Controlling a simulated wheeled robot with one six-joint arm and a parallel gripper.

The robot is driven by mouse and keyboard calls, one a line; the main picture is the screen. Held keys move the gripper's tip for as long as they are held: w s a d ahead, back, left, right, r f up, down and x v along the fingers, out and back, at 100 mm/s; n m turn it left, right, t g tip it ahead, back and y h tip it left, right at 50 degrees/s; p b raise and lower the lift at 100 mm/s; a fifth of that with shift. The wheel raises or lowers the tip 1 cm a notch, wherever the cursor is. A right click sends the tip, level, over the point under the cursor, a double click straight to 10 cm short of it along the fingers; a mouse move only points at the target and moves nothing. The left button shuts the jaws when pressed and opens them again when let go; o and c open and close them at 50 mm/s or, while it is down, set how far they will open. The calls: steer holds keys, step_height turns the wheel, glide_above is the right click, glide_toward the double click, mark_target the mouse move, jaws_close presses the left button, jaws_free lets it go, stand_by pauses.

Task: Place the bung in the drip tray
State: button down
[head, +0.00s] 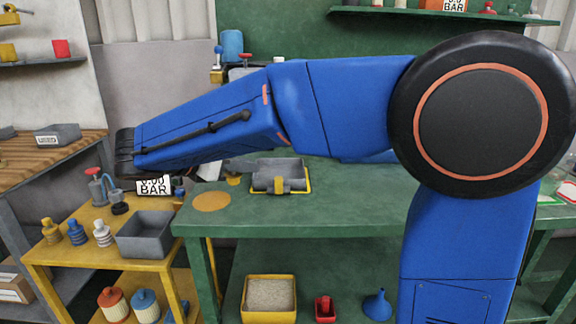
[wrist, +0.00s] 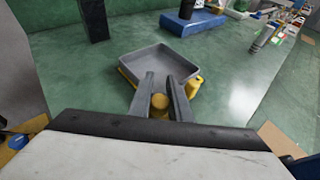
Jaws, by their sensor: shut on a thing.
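The drip tray (head: 280,165) is a shallow grey square pan on a yellow base, standing on the green bench. In the wrist view the drip tray (wrist: 157,57) lies just beyond my fingertips, its inside looking empty. My gripper (wrist: 161,80) is shut on the bung (wrist: 160,101), a small round mustard-yellow piece between the two grey fingers. In the head view my gripper (head: 246,166) is at the tray's left side, with the bung (head: 233,180) showing below it. The fingertips overlap the tray's near edge in the wrist view; I cannot tell whether they touch it.
A flat orange disc (head: 212,201) lies on the green bench (head: 350,205) left of the tray. A yellow cart (head: 85,255) with a grey bin (head: 146,235) and several bottles stands at the left. Bare bench lies right of the tray. My blue arm hides part of the back.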

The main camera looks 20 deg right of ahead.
glide_above(288, 172)
steer(key=shift+s, duration=0.1)
steer(key=shift+f, duration=1.75)
steer(key=shift+f, duration=0.15)
steer(key=c, duration=1.9)
jaws_free()
steer(key=shift+r, duration=0.2)
steer(key=v, duration=1.2)
